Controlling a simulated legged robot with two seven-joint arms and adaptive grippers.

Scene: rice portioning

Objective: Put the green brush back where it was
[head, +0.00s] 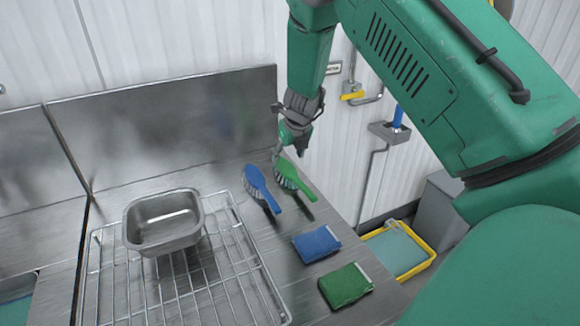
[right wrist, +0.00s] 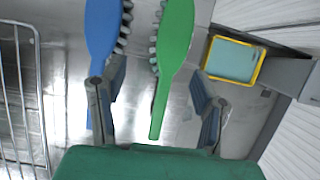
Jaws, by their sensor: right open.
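The green brush (head: 293,178) lies on the steel counter at the right, beside the blue brush (head: 260,186). My right gripper (head: 289,153) is at the far end of the green brush and is open. In the right wrist view, the green brush (right wrist: 174,45) lies between the two spread fingers of my right gripper (right wrist: 156,88), with space on both sides. The blue brush (right wrist: 101,35) shows by the left finger. I cannot tell how high the fingers are above the counter. My left gripper is out of view.
A steel pan (head: 163,241) stands on a wire rack (head: 236,262) at the left. A blue sponge (head: 316,244) and a green sponge (head: 345,286) lie near the counter's right edge. A yellow-rimmed tray (head: 428,248) is beyond that edge. A steel backsplash (head: 170,125) stands behind.

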